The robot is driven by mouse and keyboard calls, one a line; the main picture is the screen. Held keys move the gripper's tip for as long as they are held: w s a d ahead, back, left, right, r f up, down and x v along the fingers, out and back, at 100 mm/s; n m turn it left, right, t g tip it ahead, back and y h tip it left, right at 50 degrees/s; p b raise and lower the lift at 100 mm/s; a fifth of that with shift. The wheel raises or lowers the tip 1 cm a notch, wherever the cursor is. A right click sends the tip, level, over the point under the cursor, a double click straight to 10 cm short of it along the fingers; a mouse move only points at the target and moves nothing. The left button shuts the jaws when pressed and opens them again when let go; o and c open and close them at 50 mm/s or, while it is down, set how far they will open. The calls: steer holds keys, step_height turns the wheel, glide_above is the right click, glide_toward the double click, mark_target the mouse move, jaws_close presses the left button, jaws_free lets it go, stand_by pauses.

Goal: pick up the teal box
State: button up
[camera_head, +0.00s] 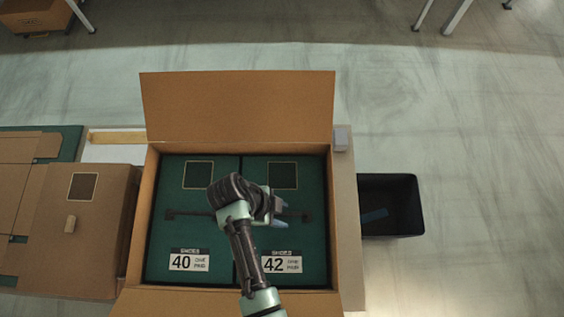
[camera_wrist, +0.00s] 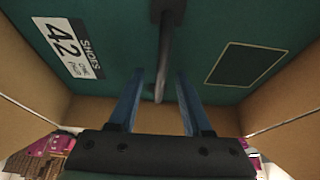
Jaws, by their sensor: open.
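Two dark teal shoe boxes lie side by side in an open carton (camera_head: 146,215). The left one (camera_head: 205,236) is labelled 40, and the right one (camera_head: 308,245) is labelled 42. Each lid has a dark square window, and a dark strap or handle runs across the middle. My gripper (camera_head: 275,218) is over the 42 box, and my arm hides part of both lids. In the wrist view, my open blue fingers (camera_wrist: 161,75) stand either side of the dark handle (camera_wrist: 164,62) on the 42 box (camera_wrist: 205,40). I cannot tell whether they touch it.
The carton's back flap (camera_head: 237,110) stands open. A black bin (camera_head: 392,185) with a blue item inside is to the right. Brown boxes (camera_head: 75,255) are at the left. The floor at the right is clear.

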steer(key=shift+d+f, duration=0.15)
steer(key=shift+f, duration=0.25)
jaws_close()
steer(key=shift+w+r, duration=0.1)
stand_by(1.1)
